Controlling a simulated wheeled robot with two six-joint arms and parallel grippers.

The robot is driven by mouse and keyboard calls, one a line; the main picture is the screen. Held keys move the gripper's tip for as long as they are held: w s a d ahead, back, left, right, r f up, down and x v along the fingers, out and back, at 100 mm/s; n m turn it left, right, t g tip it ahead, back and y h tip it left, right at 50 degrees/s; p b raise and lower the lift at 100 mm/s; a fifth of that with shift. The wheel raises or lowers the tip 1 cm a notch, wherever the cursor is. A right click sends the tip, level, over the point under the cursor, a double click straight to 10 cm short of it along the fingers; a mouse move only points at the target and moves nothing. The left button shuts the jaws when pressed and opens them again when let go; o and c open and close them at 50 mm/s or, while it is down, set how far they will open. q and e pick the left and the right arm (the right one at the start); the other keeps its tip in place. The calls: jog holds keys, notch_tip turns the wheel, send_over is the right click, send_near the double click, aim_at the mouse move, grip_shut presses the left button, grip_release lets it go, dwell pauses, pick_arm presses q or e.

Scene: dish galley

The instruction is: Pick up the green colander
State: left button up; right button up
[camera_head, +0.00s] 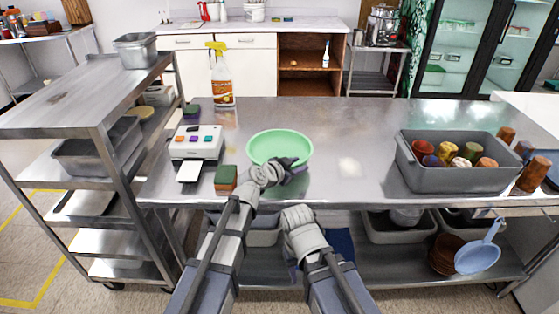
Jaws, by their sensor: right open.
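The green colander (280,145) is a wide, round bowl at the front middle of the steel table. Its opening faces up. My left gripper (293,168) is at the colander's near rim, right of its middle, and overlaps it in the picture. The dark fingers are small and partly hidden, so I cannot tell whether they grip the rim or only touch it. My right gripper (298,218) is open, lower and nearer, in front of the table's front edge. Its fingertips are mostly hidden behind the wrist.
Left of the colander are a label printer (196,142), a green-and-brown sponge block (226,178) and a spray bottle (222,82). A grey tub (455,180) of cups stands right. A steel rack (100,95) stands left. The table between colander and tub is clear.

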pick_arm(q)
grip_shut()
dwell(1.3)
